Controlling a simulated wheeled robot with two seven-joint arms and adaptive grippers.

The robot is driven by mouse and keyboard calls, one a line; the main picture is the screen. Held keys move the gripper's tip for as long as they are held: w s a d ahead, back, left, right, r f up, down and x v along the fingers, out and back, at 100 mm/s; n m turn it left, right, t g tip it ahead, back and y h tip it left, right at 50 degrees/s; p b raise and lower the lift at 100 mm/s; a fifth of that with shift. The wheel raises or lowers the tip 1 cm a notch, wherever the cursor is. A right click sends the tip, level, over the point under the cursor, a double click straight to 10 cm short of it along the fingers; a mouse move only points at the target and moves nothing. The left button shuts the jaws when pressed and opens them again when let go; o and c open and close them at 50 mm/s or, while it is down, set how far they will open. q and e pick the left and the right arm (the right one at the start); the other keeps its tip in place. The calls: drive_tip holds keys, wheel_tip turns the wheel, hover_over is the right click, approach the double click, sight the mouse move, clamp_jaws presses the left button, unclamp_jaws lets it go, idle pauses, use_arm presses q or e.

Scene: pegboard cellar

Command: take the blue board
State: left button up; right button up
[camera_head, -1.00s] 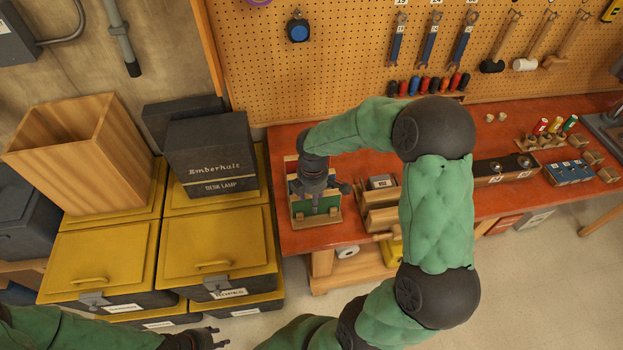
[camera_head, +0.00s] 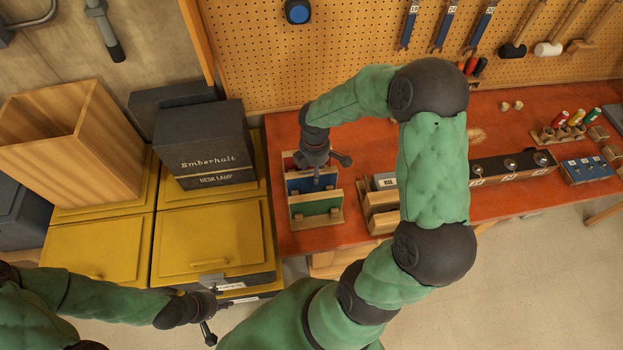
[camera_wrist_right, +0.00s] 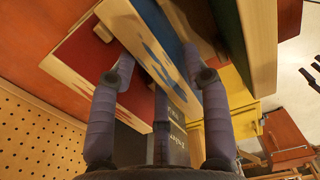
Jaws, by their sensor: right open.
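The blue board (camera_head: 301,185) stands in a wooden rack (camera_head: 292,216) on the left end of the red bench, behind a green board (camera_head: 318,207). My right gripper (camera_head: 317,183) is over the rack at the blue board. A red board (camera_wrist_right: 82,55) is on one side and the green board (camera_wrist_right: 232,35) on the other. My left gripper (camera_head: 209,315) is open and empty at lower left, away from the rack.
A wooden holder (camera_head: 378,212) stands close right of the rack. Left of the bench are yellow-lidded crates (camera_head: 205,240) with a dark desk lamp box (camera_head: 205,145) and an open wooden bin (camera_head: 65,140). A pegboard (camera_head: 330,50) rises behind the bench.

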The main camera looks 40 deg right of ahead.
sight(311, 182)
wheel_tip(311, 182, down, 3)
drive_tip(key=shift+w+r, duration=0.15)
drive_tip(key=shift+a+f, duration=0.1)
drive_tip(key=shift+f, duration=0.25)
drive_tip(key=f, duration=0.4)
drive_tip(key=shift+w+a+f+b, duration=0.2)
drive_tip(key=shift+a+f+b, duration=0.05)
drive_tip(key=shift+b, duration=0.1)
drive_tip(key=shift+c, duration=0.3)
drive_tip(key=shift+r, duration=0.1)
clamp_jaws()
